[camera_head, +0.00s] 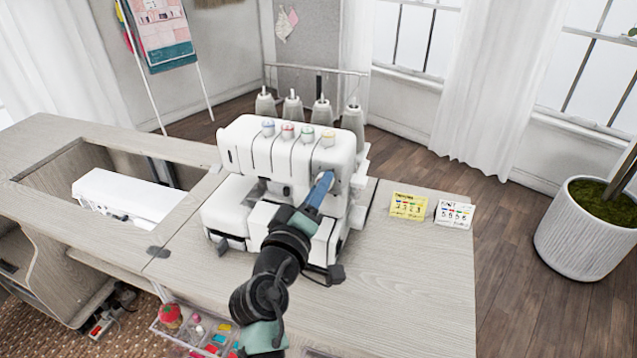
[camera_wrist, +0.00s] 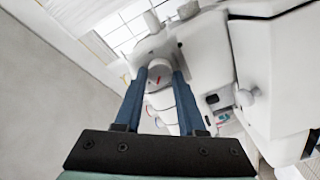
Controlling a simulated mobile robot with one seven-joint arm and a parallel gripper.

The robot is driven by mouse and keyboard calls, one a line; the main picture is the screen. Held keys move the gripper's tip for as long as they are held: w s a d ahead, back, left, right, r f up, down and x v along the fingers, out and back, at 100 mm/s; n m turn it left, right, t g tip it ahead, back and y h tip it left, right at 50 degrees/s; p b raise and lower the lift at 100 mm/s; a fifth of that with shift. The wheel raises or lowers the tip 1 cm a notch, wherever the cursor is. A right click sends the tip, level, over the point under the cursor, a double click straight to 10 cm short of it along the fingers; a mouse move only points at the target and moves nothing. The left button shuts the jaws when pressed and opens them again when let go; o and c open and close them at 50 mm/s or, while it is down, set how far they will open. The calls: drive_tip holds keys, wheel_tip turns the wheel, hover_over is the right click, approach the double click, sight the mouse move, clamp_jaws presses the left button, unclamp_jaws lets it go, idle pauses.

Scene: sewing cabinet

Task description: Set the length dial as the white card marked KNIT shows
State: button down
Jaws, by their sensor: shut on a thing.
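The white serger (camera_head: 290,150) stands on the wooden cabinet top. My gripper (camera_head: 324,182) reaches its right end. In the wrist view my gripper's blue fingers (camera_wrist: 159,76) are shut on a round white dial (camera_wrist: 158,70), one finger on each side. A short red mark shows on the dial's face, slightly tilted from upright. No label saying length is readable, and the fingers hide the dial in the head view. The white card (camera_head: 455,213) stands at the right of the cabinet top, with a heading and a row of figures too small to read surely.
A yellow card (camera_head: 408,206) stands left of the white card. Colored dials (camera_head: 300,132) line the serger's top, with thread cones (camera_head: 322,113) behind. Another white knob (camera_wrist: 246,96) sticks out to the right in the wrist view. The front right cabinet top is clear.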

drive_tip(key=shift+f+n+p, duration=0.2)
drive_tip(key=shift+n+p, duration=1.75)
drive_tip(key=shift+n, duration=2.25)
drive_tip(key=c, duration=0.5)
unclamp_jaws()
drive_tip(key=shift+s, duration=0.1)
drive_tip(key=v, duration=1.2)
drive_tip(key=shift+s, duration=0.4)
drive_tip(key=shift+a+r, duration=0.1)
drive_tip(key=shift+a, duration=0.05)
